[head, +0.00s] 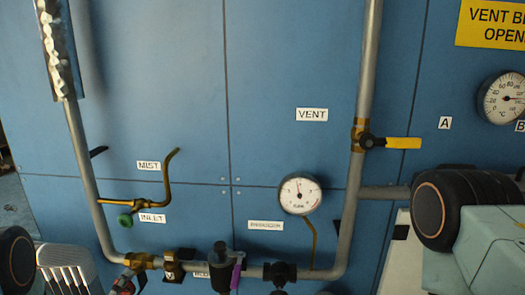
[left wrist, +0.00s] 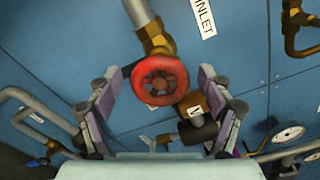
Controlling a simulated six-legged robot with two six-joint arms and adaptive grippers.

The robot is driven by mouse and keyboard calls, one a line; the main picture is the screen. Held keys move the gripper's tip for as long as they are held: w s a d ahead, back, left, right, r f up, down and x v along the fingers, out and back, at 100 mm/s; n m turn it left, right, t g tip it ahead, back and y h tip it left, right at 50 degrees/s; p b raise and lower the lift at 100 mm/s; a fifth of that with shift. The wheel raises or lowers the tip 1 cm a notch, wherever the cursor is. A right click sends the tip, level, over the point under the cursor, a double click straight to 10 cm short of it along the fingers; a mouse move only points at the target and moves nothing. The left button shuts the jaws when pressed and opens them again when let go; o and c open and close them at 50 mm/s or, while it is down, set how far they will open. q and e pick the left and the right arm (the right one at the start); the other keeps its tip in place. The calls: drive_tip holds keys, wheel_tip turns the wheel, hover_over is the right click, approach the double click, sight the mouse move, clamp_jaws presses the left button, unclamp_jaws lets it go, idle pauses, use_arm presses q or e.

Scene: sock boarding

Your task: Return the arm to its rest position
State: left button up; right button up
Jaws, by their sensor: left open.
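My left gripper (left wrist: 160,82) is open in the left wrist view, with its two jointed fingers apart. A red handwheel (left wrist: 160,80) on a brass valve (left wrist: 154,38) shows between the fingers, with a gap on each side. I cannot tell how far it is in depth from the fingertips. My left arm is at the lower left and another of my arm's links is at the right. My right gripper is not in view.
A blue panel (head: 285,105) carries a grey pipe loop (head: 348,225). The upper middle of the panel is free.

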use_arm(q)
drive_tip(key=s+a, duration=0.1)
drive_tip(key=s, duration=1.1)
drive_tip(key=w, duration=0.8)
drive_tip(key=w+d, duration=0.1)
drive_tip(key=w, duration=0.2)
drive_tip(key=shift+w, duration=0.4)
drive_tip(key=shift+w+n, duration=0.15)
drive_tip(key=shift+n, duration=0.15)
drive_tip(key=n+b, duration=0.2)
drive_tip(key=n, duration=0.1)
drive_tip(key=shift+f+b, duration=0.2)
drive_tip(key=shift+b, duration=0.15)
drive_tip(key=n+b, duration=0.3)
drive_tip(key=n, duration=0.3)
drive_tip(key=shift+n+b, duration=0.4)
drive_tip(key=n+b, duration=0.3)
drive_tip(key=n, duration=0.3)
drive_tip(key=shift+f+b, duration=0.1)
drive_tip(key=shift+b, duration=0.3)
drive_tip(key=n+b, duration=0.1)
drive_tip(key=n, duration=0.2)
drive_tip(key=shift+d+b, duration=0.1)
drive_tip(key=shift+b, duration=0.2)
drive_tip(key=shift+n, duration=0.5)
